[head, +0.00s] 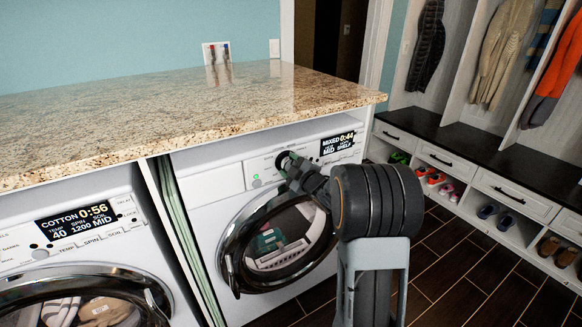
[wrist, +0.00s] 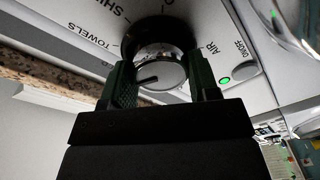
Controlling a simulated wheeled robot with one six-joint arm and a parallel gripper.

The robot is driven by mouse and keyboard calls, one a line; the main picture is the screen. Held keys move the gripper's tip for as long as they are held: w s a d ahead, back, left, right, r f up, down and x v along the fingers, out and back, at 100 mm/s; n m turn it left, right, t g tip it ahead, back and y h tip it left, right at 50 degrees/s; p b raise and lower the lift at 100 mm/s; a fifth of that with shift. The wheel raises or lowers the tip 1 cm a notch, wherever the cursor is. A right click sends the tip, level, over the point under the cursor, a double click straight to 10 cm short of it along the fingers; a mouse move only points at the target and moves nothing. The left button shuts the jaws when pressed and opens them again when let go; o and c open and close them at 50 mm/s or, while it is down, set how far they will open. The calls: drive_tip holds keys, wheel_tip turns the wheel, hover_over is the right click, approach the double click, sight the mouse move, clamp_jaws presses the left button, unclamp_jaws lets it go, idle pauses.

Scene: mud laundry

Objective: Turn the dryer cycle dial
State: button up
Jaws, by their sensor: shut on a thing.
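The dryer (head: 207,187) is the right-hand white machine under the counter, with a display reading MIXED 0:44. Its cycle dial (wrist: 160,68) is a round silver knob with a dark mark on its face and a black ring behind it. My gripper (wrist: 162,82) is shut on the dial, one green finger on each side of it. In the head view my gripper (head: 288,165) is at the dryer's control panel, and it and the arm mostly hide the dial. Labels such as TOWELS and AIR show around the dial in the wrist view.
A granite counter (head: 180,103) overhangs just above the panel. The dryer's round door (head: 277,243) is below my gripper. A washer (head: 75,235) stands at left. A green-lit button (wrist: 224,81) is right of the dial. Shoe cubbies line the right; the floor between is clear.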

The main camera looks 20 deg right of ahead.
drive_tip(key=shift+f+m+t+h, duration=0.1)
drive_tip(key=shift+m+t+h, duration=0.2)
drive_tip(key=shift+m, duration=3.55)
drive_tip(key=shift+m+t+h, duration=0.2)
drive_tip(key=shift+m+h, duration=0.1)
drive_tip(key=shift+m, duration=3.55)
drive_tip(key=shift+p, duration=0.3)
drive_tip(key=o, duration=0.9)
drive_tip(key=shift+s, duration=0.15)
drive_tip(key=s, duration=0.4)
drive_tip(key=s+d, duration=0.1)
drive_tip(key=s, duration=0.4)
drive_tip(key=s+f, duration=0.1)
drive_tip(key=s, duration=0.3)
drive_tip(key=shift+s+d, duration=0.2)
drive_tip(key=shift+d, duration=0.2)
